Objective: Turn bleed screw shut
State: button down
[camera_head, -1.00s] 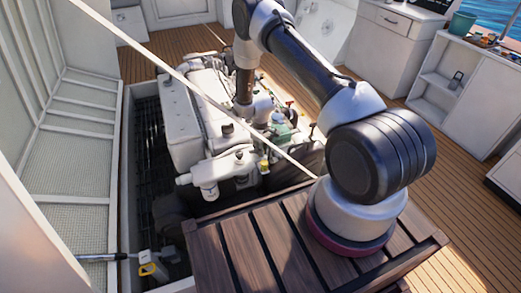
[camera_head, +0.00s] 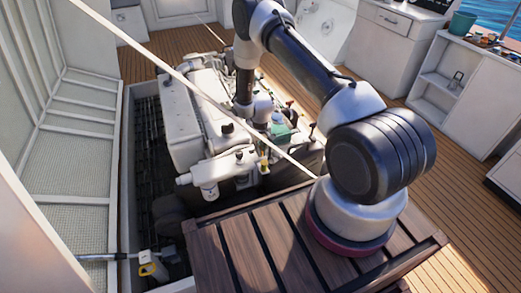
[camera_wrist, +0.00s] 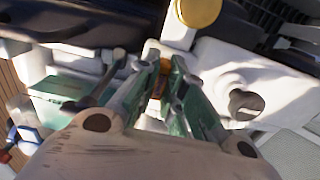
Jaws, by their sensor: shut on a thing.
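My gripper (camera_wrist: 160,72) reaches in from the bottom of the wrist view, its green-and-grey fingers close together. It is shut on a small orange-brown piece (camera_wrist: 163,66) between the fingertips, which appears to be the bleed screw. The fingers hide most of it, so I cannot tell how far it is turned. In the head view my arm bends down over the white engine (camera_head: 207,115), with the wrist low at its near right side. The fingertips are too small there to make out clearly.
A yellow cap (camera_wrist: 198,12) stands just beyond the fingertips. A green box (camera_wrist: 68,100) lies to their left and a white engine part (camera_wrist: 250,75) to their right. The open hatch well (camera_head: 150,170) and slatted wooden platform (camera_head: 235,245) lie around the engine.

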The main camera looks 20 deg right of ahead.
dwell(0.3)
jog(key=c, duration=1.4)
grip_release()
jog(key=shift+r, duration=0.1)
jog(key=shift+c, duration=0.2)
notch_tip(320, 180, up, 12)
jog(key=s+g, duration=0.2)
jog(key=s, duration=0.5)
jog(key=s+d+r+t, duration=0.1)
jog(key=s+r+t, duration=0.1)
jog(key=s+r, duration=0.7)
jog(key=s+d+r+t, duration=0.2)
jog(key=s+r, duration=0.7)
jog(key=r, duration=1.1)
jog(key=s+d+r+t, duration=0.1)
jog(key=s+r+t, duration=0.1)
jog(key=s+r, duration=0.7)
notch_tip(320, 180, up, 6)
jog(key=shift+d+r, duration=0.2)
jog(key=shift+d, duration=0.2)
